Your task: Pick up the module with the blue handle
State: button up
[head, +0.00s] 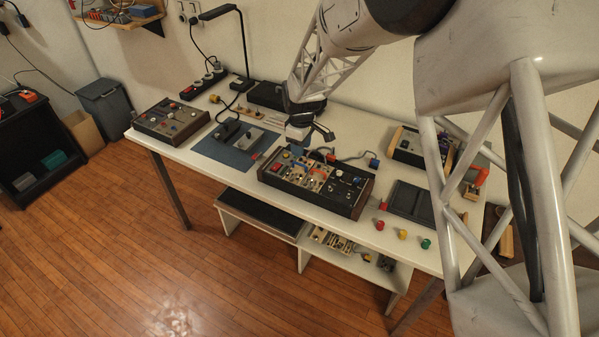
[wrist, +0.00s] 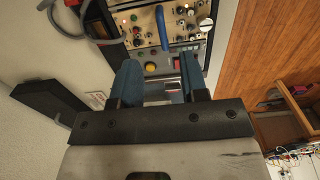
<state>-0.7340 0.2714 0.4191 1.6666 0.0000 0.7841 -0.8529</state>
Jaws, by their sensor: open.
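The blue handle (wrist: 162,28) shows in the wrist view as an upright bar over cream panels with small knobs, ahead of my fingertips. I cannot tell exactly where its module's edges lie. The panels sit in a dark synth case (head: 361,205) at the middle of the table in the head view. In the head view my gripper (head: 311,134) hangs over the back of the case. The handle lies beyond the fingertips, not between them.
Another synth case (head: 171,121) stands at the left of the table (head: 149,136), and one (head: 420,146) at the right. A blue-grey mat (head: 216,153) with dark devices lies left of the middle case. A grey cable (wrist: 75,35) loops beside the case. Coloured knobs (head: 402,234) lie at the front right.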

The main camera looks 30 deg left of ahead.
aim_at(300, 164)
jog(key=shift+f, duration=0.1)
jog(key=shift+f, duration=1.2)
jog(key=shift+f, duration=0.1)
jog(key=shift+s+a+f, duration=0.15)
jog(key=shift+f, duration=2.35)
grip_shut()
